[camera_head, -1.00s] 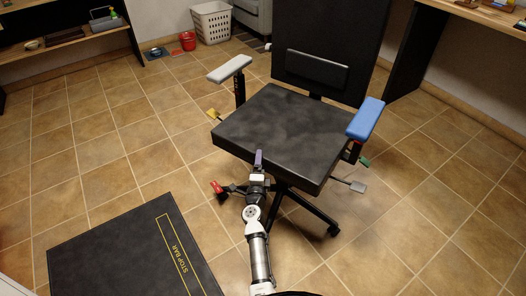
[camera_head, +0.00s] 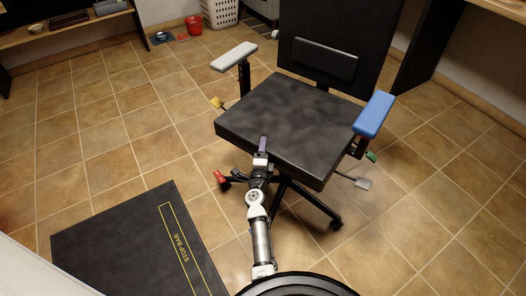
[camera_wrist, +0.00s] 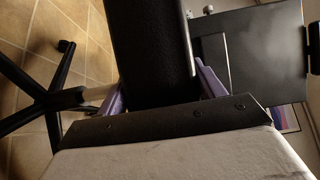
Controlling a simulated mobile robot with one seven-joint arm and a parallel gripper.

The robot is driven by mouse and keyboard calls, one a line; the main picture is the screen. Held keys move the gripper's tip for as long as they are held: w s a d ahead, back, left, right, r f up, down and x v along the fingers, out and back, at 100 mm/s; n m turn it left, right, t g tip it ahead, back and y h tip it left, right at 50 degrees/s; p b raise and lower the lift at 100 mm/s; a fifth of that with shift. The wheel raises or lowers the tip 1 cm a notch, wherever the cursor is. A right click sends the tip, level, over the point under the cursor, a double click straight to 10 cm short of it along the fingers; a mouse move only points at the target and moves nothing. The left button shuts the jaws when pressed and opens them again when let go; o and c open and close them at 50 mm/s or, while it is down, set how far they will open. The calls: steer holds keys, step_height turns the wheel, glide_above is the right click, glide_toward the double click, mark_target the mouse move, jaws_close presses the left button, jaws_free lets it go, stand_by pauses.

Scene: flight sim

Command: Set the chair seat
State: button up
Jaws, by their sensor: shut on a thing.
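The office chair has a black seat (camera_head: 290,115), a tall black backrest (camera_head: 330,35), a white left armrest (camera_head: 234,57) and a blue right armrest (camera_head: 374,114). Coloured levers show around the seat: yellow (camera_head: 216,103), red (camera_head: 221,179), green (camera_head: 371,156) and grey (camera_head: 362,182). My gripper (camera_head: 263,146), with purple fingers, is at the seat's front edge. In the wrist view my gripper (camera_wrist: 162,88) has one finger on each side of the dark seat edge (camera_wrist: 152,45), shut on it. The finger contact faces are hidden.
A black mat (camera_head: 110,240) marked STOP BAR lies on the tiled floor at lower left. A red bucket (camera_head: 194,25) and white basket (camera_head: 221,12) stand at the back. Desks (camera_head: 70,26) flank the room. Open floor lies left of the chair.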

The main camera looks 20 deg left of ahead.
mark_target(251, 140)
steer(key=c, duration=0.5)
steer(key=shift+w+a+r+h+p, duration=0.2)
steer(key=shift+a+h+p, duration=0.1)
steer(key=shift+a+p, duration=0.1)
steer(key=shift+c, duration=0.2)
steer(key=a+m+h, duration=0.1)
steer(key=w+a+m+h, duration=0.1)
steer(key=a+h, duration=0.1)
steer(key=w+a+m+h, duration=0.1)
steer(key=shift+w+a+f+t+h, duration=0.2)
steer(key=shift+w+f+t+h, duration=0.1)
steer(key=shift+h, duration=0.1)
steer(key=shift+w+a+r+m+h+b, duration=0.1)
steer(key=shift+w+a+m+h+b, duration=0.3)
steer(key=shift+a+m+h+b, duration=0.3)
steer(key=shift+d, duration=0.2)
steer(key=o, duration=1.4)
steer(key=s, duration=0.4)
steer(key=s+a+p, duration=0.1)
steer(key=s, duration=0.4)
steer(key=s+a, duration=0.1)
steer(key=s, duration=0.3)
steer(key=shift+s+p, duration=0.3)
steer(key=shift+s, duration=0.1)
